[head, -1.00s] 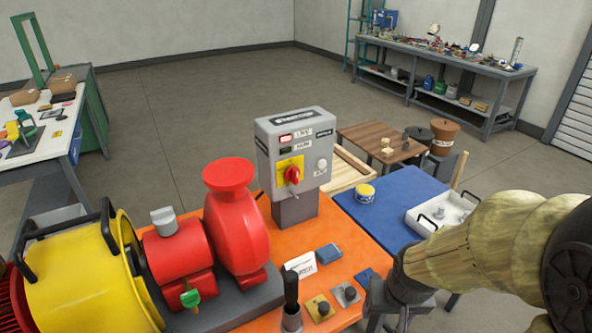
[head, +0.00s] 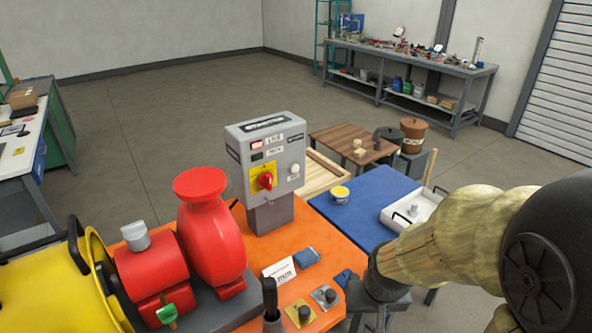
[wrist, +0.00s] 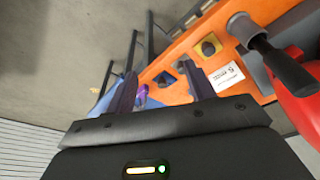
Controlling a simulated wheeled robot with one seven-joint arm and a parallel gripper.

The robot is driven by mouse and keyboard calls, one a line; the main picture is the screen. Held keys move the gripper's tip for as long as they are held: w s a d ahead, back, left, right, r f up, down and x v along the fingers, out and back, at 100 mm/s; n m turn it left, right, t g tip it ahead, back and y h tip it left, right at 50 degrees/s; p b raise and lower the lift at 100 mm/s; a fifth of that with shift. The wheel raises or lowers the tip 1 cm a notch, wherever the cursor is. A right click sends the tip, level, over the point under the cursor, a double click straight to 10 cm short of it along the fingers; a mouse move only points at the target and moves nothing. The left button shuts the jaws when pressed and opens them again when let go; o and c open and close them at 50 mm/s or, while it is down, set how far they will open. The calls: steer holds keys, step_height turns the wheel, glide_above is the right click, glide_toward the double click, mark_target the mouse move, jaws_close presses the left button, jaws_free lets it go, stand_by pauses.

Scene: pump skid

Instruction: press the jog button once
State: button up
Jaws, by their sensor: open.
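A grey control box (head: 250,150) stands upright on a post at the back of the orange skid top. A pale round button (head: 294,169) sits on the right of its face, above a small label too small to read. A red rotary switch (head: 265,181) on a yellow plate is to the button's left. My gripper (head: 372,308) is low at the front right, well apart from the box and button. In the wrist view my gripper (wrist: 160,72) has its two fingers spread with nothing held between them. The button does not show in the wrist view.
The red pump (head: 212,235) and yellow housing (head: 45,290) fill the left. A black-handled lever (head: 270,298), two small knobs on plates and a white card (head: 279,270) lie near the front edge.

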jaws_close()
stand_by(1.4)
